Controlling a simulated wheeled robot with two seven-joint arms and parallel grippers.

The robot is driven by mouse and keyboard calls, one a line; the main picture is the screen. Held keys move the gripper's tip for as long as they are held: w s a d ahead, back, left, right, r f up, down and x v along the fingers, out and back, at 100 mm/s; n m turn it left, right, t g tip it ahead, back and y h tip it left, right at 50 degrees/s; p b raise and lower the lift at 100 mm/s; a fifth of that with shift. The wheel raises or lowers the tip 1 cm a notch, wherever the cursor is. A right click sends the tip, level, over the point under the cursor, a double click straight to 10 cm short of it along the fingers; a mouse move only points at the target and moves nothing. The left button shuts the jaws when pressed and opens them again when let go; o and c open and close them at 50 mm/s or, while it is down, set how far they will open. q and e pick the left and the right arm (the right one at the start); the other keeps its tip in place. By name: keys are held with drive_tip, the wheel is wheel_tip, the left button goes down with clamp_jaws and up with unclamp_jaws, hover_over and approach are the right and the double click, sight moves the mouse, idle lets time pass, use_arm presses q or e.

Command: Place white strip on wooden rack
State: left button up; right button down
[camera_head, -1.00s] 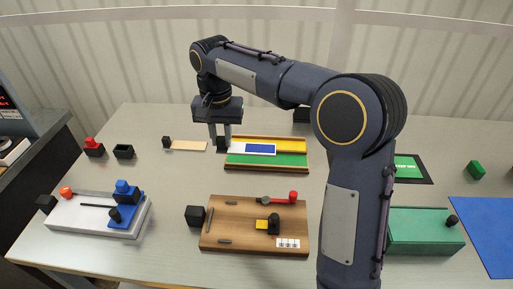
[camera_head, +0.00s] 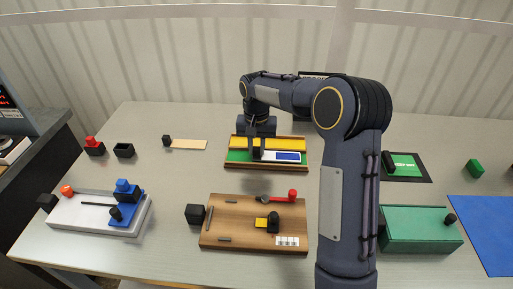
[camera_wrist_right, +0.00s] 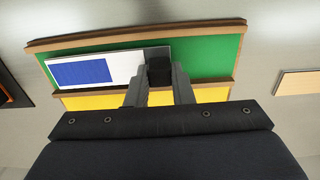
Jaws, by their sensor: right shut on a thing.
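The white strip (camera_head: 272,156) has a blue panel and a black block at its left end. In the right wrist view the strip (camera_wrist_right: 123,64) lies over the green section of the wooden rack (camera_wrist_right: 205,34). The rack (camera_head: 266,169) has a brown wooden frame with a yellow row at the back and a green row in front. My right gripper (camera_wrist_right: 159,78) is shut on the strip's black block; it also shows in the head view (camera_head: 258,150). I cannot tell whether the strip touches the green surface. My left gripper is out of view.
A wooden board (camera_head: 225,219) with small tools lies in front of the rack. A black block (camera_head: 195,214) stands left of it, and a plain beige strip (camera_head: 188,145) lies behind left. A green box (camera_head: 420,230) is at the right. My right arm hides part of the table.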

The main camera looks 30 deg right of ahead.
drive_tip(key=shift+f, duration=0.25)
drive_tip(key=shift+f, duration=0.1)
drive_tip(key=shift+f, duration=0.15)
drive_tip(key=c, duration=1.3)
unclamp_jaws()
drive_tip(key=shift+o, duration=0.2)
